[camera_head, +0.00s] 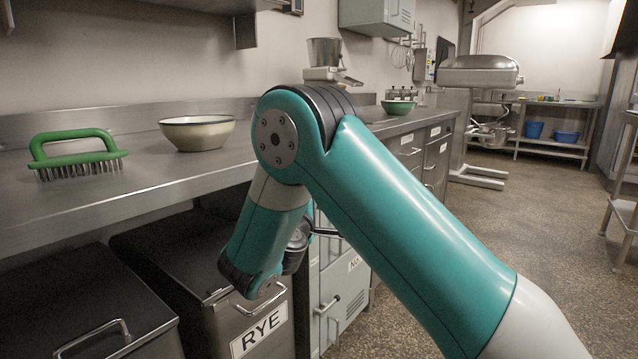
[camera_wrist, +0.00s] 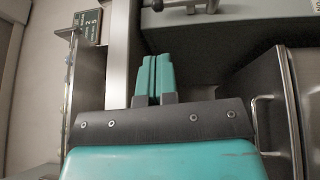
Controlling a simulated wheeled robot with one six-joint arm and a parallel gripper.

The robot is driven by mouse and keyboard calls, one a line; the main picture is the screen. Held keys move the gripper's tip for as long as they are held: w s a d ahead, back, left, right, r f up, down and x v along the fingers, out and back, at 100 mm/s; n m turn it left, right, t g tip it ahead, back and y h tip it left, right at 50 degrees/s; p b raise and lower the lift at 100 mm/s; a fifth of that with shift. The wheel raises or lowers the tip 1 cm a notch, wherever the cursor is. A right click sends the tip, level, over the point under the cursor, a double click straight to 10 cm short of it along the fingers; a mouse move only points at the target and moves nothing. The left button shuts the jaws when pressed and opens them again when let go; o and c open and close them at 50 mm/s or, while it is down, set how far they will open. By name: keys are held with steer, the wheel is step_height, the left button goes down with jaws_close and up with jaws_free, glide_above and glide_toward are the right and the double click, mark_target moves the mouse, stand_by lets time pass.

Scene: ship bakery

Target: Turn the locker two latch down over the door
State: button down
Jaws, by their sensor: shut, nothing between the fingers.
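Grey-green locker doors (camera_head: 345,285) stand under the counter in the head view, partly behind my arm. A metal latch (camera_head: 328,304) shows on the lower door, sticking out roughly level. A label starting "No" sits above it, its number unreadable, so I cannot tell which locker is number two. In the wrist view, my gripper (camera_wrist: 154,60) has its two teal fingers together, with nothing between them. A metal latch or handle (camera_wrist: 187,6) is at the top edge, on a grey-green panel (camera_wrist: 230,32), apart from the fingertips. My fingertips are hidden in the head view.
A bin marked RYE (camera_head: 258,332) and another dark bin (camera_head: 80,310) stand under the counter (camera_head: 150,190). A green-handled brush (camera_head: 78,155) and a cream bowl (camera_head: 197,132) are on top. Open floor (camera_head: 545,230) lies to the right.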

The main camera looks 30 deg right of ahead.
steer(key=p+x, duration=0.3)
steer(key=x, duration=1.1)
steer(key=shift+p, duration=0.35)
steer(key=shift+r+p, duration=0.2)
steer(key=shift+p, duration=0.1)
